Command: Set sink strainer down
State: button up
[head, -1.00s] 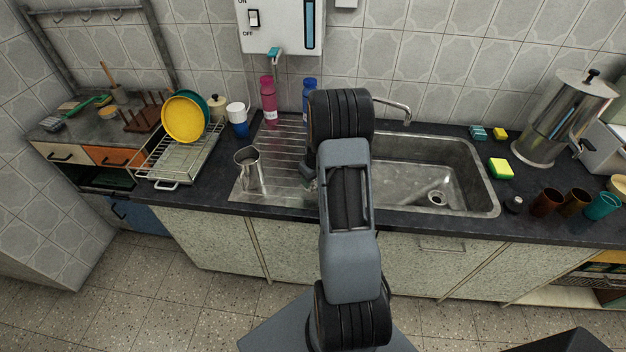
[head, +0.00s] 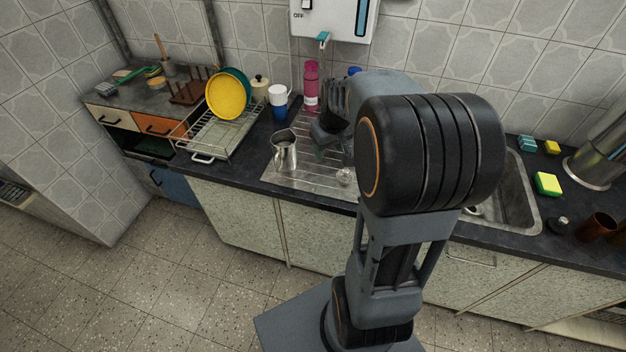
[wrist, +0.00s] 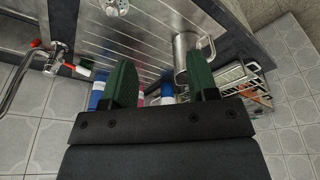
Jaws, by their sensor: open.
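The sink strainer (head: 345,177), small, round and metallic, rests on the ribbed drainboard (head: 301,182) near its front edge. In the wrist view the strainer (wrist: 117,8) shows at the top edge, partly cut off. My gripper (wrist: 163,72) has its two green fingers spread wide with nothing between them, apart from the strainer. In the head view my gripper (head: 322,150) is above the drainboard, behind and left of the strainer, partly hidden by my arm.
A steel jug (head: 285,152) stands on the drainboard close left of my gripper; it also shows beside the right finger in the wrist view (wrist: 184,60). A pink bottle (head: 311,88) and a blue bottle (wrist: 97,97) stand behind. My arm hides most of the sink (head: 524,200).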

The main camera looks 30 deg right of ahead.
jog(key=s+a+r+t, duration=0.1)
jog(key=s+a+r, duration=0.3)
jog(key=s+a, duration=0.9)
jog(key=shift+t, duration=0.4)
jog(key=shift+w+a+r, duration=0.1)
